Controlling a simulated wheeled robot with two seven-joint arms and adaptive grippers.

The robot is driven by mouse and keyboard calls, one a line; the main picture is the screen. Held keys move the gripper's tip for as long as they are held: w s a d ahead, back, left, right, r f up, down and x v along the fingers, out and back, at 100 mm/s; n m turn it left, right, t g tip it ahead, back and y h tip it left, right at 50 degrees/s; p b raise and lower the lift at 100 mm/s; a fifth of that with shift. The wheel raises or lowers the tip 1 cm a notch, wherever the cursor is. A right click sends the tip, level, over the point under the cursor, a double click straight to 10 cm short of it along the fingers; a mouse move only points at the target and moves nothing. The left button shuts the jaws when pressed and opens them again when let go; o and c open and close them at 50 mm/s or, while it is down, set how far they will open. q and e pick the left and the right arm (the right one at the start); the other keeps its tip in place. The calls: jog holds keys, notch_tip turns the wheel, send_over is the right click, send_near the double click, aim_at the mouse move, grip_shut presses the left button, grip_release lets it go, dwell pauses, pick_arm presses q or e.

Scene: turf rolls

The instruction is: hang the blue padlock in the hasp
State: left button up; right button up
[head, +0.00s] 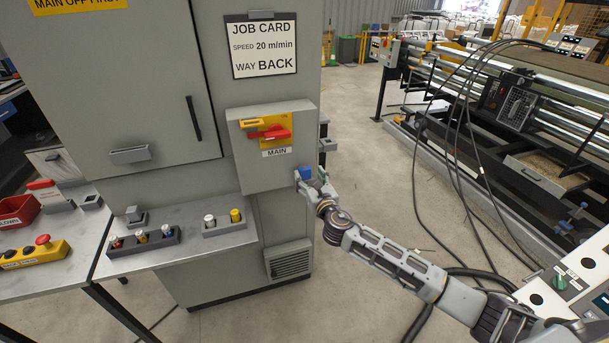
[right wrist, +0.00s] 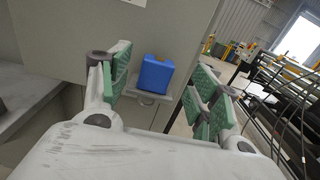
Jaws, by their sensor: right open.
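The blue padlock (head: 305,173) is at the lower right edge of the grey switch box. In the right wrist view the padlock (right wrist: 156,73) appears upright on a small grey ledge (right wrist: 188,103), and its shackle cannot be made out. My right gripper (head: 315,184) is open around the line to the padlock, with green-padded fingers to either side of it in the right wrist view; contact cannot be seen. The main switch has a red handle (head: 276,133) on a yellow plate. An orange-yellow piece (head: 252,123), apparently the hasp, sits left of the handle. My left gripper is out of view.
The grey cabinet (head: 170,90) stands behind, with a job card (head: 262,48) above the switch. A side shelf (head: 190,250) carries knobs and buttons. Black cables (head: 415,180) hang at right before the roller machine (head: 480,90). Floor between is mostly open.

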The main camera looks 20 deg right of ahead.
aim_at(306, 171)
jog(key=shift+w, duration=0.1)
dwell(0.3)
jog(key=shift+w+a+f, duration=0.1)
jog(key=shift+w+f, duration=0.05)
jog(key=shift+w, duration=1.1)
jog(key=shift+w+a+f, duration=0.1)
jog(key=shift+w, duration=1.15)
jog(key=shift+c, duration=0.3)
jog(key=c, duration=1.1)
jog(key=shift+r, duration=0.2)
jog(key=shift+r+p, duration=0.35)
jog(key=shift+r, duration=0.2)
notch_tip(306, 171, up, 27)
jog(key=p, duration=0.2)
jog(key=shift+f, duration=0.2)
